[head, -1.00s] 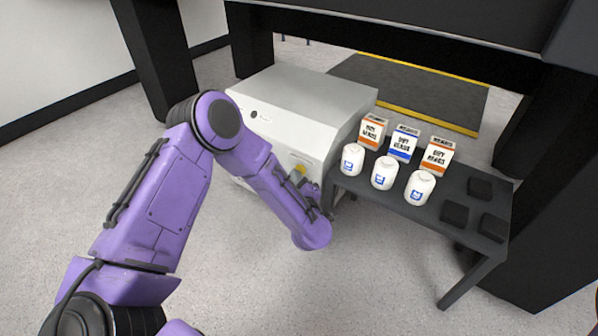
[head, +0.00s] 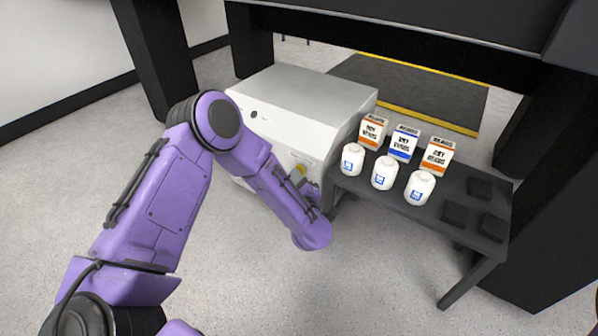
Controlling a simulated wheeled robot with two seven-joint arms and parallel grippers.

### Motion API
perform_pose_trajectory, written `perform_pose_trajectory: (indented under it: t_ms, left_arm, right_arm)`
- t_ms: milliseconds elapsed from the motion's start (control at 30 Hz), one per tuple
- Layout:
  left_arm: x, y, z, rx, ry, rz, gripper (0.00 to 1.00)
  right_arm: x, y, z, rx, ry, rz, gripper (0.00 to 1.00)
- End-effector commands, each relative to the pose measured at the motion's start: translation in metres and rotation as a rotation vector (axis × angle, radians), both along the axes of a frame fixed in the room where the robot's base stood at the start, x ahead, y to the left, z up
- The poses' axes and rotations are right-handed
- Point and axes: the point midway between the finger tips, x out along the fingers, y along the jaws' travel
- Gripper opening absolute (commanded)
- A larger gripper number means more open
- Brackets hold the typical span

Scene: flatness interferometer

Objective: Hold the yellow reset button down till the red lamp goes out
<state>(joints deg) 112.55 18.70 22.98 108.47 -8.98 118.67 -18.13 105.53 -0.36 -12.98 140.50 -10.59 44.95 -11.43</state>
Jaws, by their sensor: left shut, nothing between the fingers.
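The yellow reset button (head: 299,172) shows as a small yellow patch on the front of the white cabinet (head: 300,93), partly covered by my left arm. My left gripper (head: 307,184), a dark shape at the end of the purple arm, is right by the button at the cabinet front. It is shut and empty; its fingertips are mostly hidden, and I cannot tell whether they touch the button. I see no red light on the cabinet. A dark round fitting (head: 253,114) sits at the upper left of its front. My right gripper is not in view.
A dark side table (head: 400,200) stands right of the cabinet, holding several white jars (head: 383,173), several wipe boxes (head: 403,144) and black pads (head: 480,189). Thick black posts (head: 158,60) stand behind. The grey floor in front is clear.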

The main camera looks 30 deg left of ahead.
Motion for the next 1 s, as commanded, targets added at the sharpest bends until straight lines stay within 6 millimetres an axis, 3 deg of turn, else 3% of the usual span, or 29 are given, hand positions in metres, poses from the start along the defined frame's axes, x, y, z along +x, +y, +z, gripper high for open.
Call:
perform_pose_trajectory:
  t_ms: [767,1000]
  left_arm:
    - [-0.017,0.001,0.000,0.000,0.000,0.000,0.00]
    - [-0.037,0.002,0.003,0.001,0.003,-0.002,0.00]
  right_arm:
    - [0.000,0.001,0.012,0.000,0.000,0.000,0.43]
    - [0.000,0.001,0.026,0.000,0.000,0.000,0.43]
